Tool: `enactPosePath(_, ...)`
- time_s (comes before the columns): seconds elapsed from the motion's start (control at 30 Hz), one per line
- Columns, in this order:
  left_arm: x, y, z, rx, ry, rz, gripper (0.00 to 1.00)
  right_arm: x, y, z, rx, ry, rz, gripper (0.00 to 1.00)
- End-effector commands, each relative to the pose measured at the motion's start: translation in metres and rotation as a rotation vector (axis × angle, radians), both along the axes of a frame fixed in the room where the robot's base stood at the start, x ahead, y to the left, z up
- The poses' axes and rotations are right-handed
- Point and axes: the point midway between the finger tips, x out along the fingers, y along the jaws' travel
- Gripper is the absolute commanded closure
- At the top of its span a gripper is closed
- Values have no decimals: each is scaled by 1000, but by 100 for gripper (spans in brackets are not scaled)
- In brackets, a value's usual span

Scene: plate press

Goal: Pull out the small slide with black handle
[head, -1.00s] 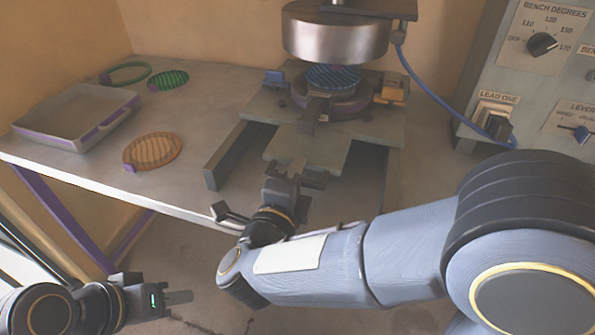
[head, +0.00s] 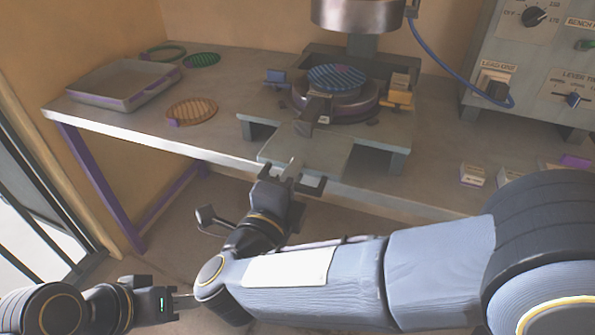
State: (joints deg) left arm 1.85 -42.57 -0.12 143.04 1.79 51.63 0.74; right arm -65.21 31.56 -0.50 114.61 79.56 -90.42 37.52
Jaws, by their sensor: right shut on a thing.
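The small slide (head: 308,151) is a flat grey plate. It sticks out from the front of the press (head: 385,128), and its front end reaches about the table's front edge. My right gripper (head: 291,178) is at that front end, shut on the handle, which the jaws mostly hide. A blue ridged disc (head: 337,77) lies on the round purple-rimmed base (head: 362,108), below the metal press head (head: 358,15). My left gripper (head: 182,296) is low at the left, away from the press. Its fingertips are partly hidden by my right arm.
A grey tray (head: 120,98), an orange ridged disc (head: 192,111), a green disc (head: 203,59) and a green ring (head: 163,54) lie on the table at left. A control panel (head: 540,60) stands at right. Small labelled blocks (head: 473,176) lie near the right edge.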

Motion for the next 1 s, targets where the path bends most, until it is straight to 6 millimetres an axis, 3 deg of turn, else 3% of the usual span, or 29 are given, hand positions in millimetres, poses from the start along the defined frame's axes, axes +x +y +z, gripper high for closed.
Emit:
enactPosePath(0.03,0,0,-3,0,0,0,64,-3,1,-8,-3,18,3,100)
enactPosePath(0.6,0,0,-4,0,0,0,64,-9,2,-7,-4,18,0,100)
enactPosePath(0.63,0,0,-4,0,0,0,64,-9,2,-7,-4,18,0,83)
enactPosePath(0.73,0,0,-4,0,0,0,64,-9,3,-7,-3,17,0,70)
enactPosePath(1.0,0,0,-4,0,0,0,64,-9,3,-3,-1,11,-1,67)
